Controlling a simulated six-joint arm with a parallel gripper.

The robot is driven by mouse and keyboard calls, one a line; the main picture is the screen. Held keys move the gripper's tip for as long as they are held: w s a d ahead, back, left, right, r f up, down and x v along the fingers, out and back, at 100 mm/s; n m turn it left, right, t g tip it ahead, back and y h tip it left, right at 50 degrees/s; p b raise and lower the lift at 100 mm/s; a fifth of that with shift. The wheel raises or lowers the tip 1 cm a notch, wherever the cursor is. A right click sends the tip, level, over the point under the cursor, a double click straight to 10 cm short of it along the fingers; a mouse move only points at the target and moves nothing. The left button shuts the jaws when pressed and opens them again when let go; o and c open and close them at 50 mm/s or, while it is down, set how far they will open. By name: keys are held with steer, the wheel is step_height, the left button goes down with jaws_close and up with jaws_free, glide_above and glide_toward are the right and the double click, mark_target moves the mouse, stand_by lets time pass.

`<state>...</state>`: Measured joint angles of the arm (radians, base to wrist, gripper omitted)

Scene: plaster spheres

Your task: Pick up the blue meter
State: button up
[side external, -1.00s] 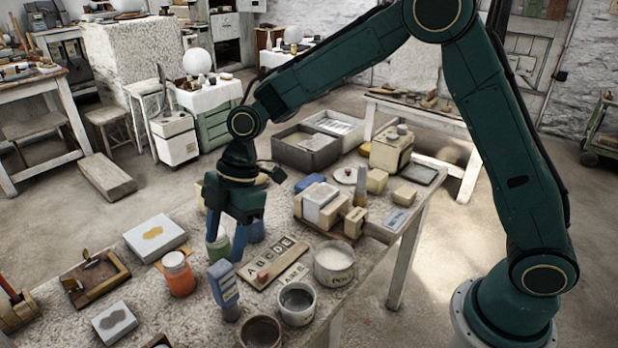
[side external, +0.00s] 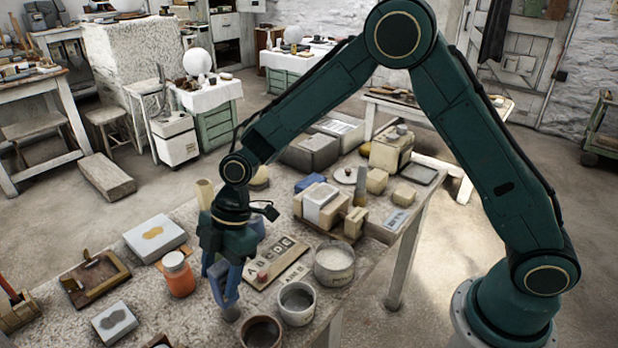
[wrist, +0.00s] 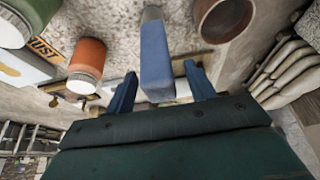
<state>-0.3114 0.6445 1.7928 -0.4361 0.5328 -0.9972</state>
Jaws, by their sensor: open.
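The blue meter (wrist: 156,52) is a blue upright block with a grey end piece, standing near the front of the speckled worktable. In the wrist view it lies between my two fingers, with a gap visible on each side. In the side view my gripper (side external: 226,294) is down over the meter and hides most of it; its grey lower end (side external: 231,314) shows below the fingers. My gripper, also seen in the wrist view (wrist: 160,70), is open around the meter. Both fingers are blue, like the meter.
An orange jar (side external: 178,275) stands close on the left. A brown pot (side external: 261,333), a grey-filled cup (side external: 297,303) and a white tub (side external: 334,264) stand to the right. A letter board (side external: 275,265) lies behind. A green jar (wrist: 28,15) shows in the wrist view.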

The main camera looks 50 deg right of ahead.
steer(key=shift+a+f, duration=0.25)
steer(key=shift+f, duration=0.3)
steer(key=c, duration=1.1)
steer(key=shift+c, duration=0.2)
steer(key=shift+r, duration=0.1)
step_height(320, 180, up, 20)
stand_by(0.5)
